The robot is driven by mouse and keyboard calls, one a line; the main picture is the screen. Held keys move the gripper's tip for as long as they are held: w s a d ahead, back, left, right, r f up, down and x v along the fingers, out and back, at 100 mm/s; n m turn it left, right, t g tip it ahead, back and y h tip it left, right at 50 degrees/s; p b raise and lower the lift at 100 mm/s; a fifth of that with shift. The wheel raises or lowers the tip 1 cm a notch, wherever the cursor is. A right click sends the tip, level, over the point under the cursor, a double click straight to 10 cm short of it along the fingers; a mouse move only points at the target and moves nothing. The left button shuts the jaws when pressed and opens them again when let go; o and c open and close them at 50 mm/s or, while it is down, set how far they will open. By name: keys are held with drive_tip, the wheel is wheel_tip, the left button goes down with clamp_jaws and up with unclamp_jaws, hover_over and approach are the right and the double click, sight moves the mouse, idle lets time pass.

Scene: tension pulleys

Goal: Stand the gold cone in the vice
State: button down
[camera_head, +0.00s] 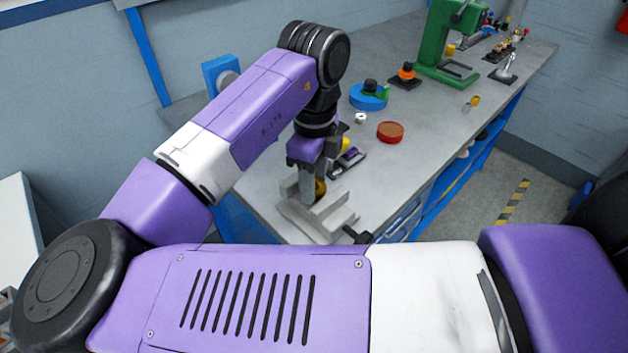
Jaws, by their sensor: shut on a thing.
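The grey vice (340,211) stands at the near end of the workbench, with its dark handle toward the lower right. My gripper (309,192) points down into the vice, its fingers low between the jaws. It is shut on the gold cone (320,187), of which only a small gold part shows beside the fingers. The cone's tip and base are hidden by the fingers and the vice, so I cannot tell whether it touches the vice floor.
Just behind the vice lies a dark and purple device (350,157). Farther back are a red-brown disc (390,131), a small white ring (361,118), a blue round base (368,98) and a green press (450,45). The right middle of the bench (430,150) is clear.

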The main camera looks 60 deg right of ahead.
drive_tip(key=shift+f, duration=0.2)
drive_tip(key=shift+f, duration=0.15)
drive_tip(key=c, duration=0.8)
unclamp_jaws()
wheel_tip(320, 180, up, 12)
drive_tip(key=shift+r, duration=0.25)
